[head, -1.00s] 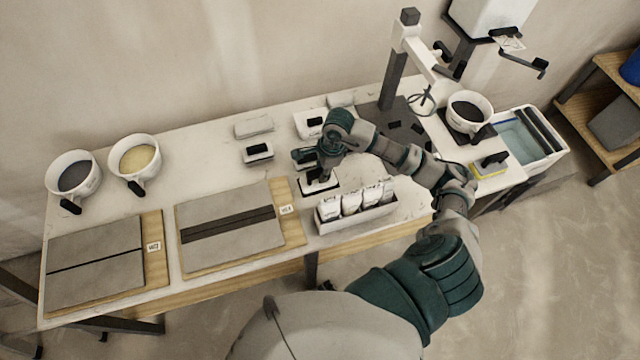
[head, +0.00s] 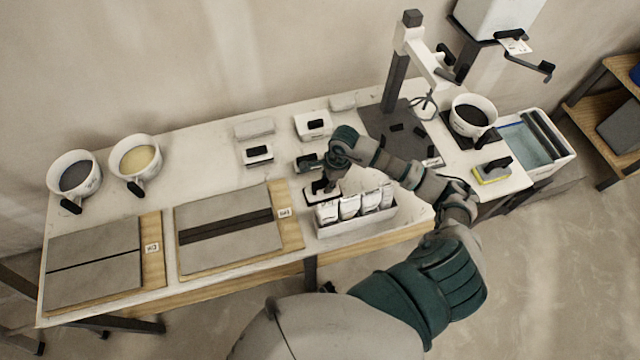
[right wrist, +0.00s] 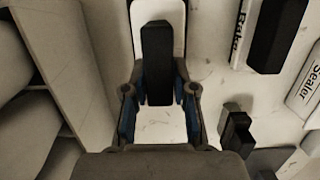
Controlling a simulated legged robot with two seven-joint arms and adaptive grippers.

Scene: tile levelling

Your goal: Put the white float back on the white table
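The white float (head: 311,196), a white plate with a black handle, lies on the white table (head: 215,148), just behind the tray of white packets. My right gripper (head: 327,184) is low over it and partly hides it. In the right wrist view the float's black handle (right wrist: 157,62) stands between the two blue-padded fingers of my right gripper (right wrist: 159,98), with a gap on each side. The fingers are open, and the float's plate (right wrist: 160,125) shows below the handle. My left gripper is not in view.
The tray of packets (head: 357,223) stands close in front. Other white blocks with black handles (head: 257,153) (head: 312,124) and a dark-handled one (head: 308,161) lie behind. Tile boards (head: 228,228) lie left. A stand (head: 398,75), bucket (head: 470,115) and yellow sponge tool (head: 492,172) are right.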

